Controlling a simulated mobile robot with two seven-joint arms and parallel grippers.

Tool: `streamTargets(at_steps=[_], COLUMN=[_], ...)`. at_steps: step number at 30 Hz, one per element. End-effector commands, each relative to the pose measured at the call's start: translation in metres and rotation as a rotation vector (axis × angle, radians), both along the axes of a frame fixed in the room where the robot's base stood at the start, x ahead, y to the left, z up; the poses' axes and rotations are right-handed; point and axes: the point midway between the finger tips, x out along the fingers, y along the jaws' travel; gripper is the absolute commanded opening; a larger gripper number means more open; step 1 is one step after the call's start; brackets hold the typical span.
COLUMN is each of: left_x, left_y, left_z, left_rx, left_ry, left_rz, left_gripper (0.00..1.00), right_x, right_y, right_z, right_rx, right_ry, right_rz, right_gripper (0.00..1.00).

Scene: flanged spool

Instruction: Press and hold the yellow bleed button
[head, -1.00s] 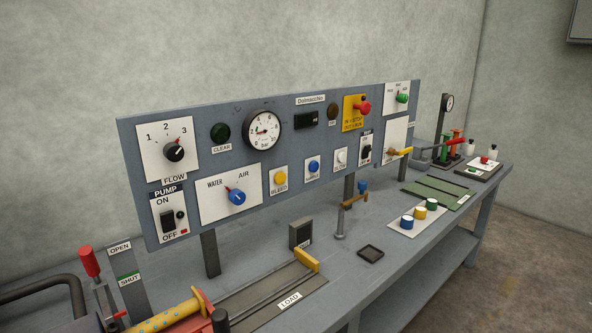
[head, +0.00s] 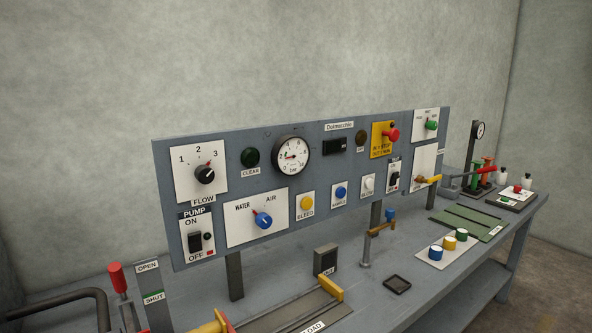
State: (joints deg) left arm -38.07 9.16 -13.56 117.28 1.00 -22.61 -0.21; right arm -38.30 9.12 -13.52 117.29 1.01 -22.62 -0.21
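The yellow bleed button (head: 306,203) is a round cap on a white plate labelled BLEED, low in the middle of the grey panel (head: 330,172). It stands between the blue WATER/AIR knob (head: 263,221) and a blue button (head: 341,192). Nothing touches or covers it. Whether its cap is pushed in is too small to tell. The round bar gauge (head: 291,156) is above it. Neither of my grippers shows in the head view.
The panel stands on posts on a long grey bench (head: 400,312). A red-handled lever (head: 117,279) stands at the lower left.

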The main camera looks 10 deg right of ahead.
Motion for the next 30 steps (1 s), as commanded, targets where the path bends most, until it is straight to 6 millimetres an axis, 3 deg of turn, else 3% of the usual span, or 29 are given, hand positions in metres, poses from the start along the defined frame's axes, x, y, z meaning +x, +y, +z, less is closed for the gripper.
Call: streamTargets(at_steps=[9, 30], left_x=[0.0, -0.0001], left_y=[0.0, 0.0], left_z=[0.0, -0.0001], left_rx=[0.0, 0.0], left_ry=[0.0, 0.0], left_rz=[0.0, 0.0], left_gripper=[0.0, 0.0], right_x=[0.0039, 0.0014], right_y=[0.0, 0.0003], right_z=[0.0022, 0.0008], right_rx=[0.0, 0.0], right_ry=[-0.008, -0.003], right_rz=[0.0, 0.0], right_gripper=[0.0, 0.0])
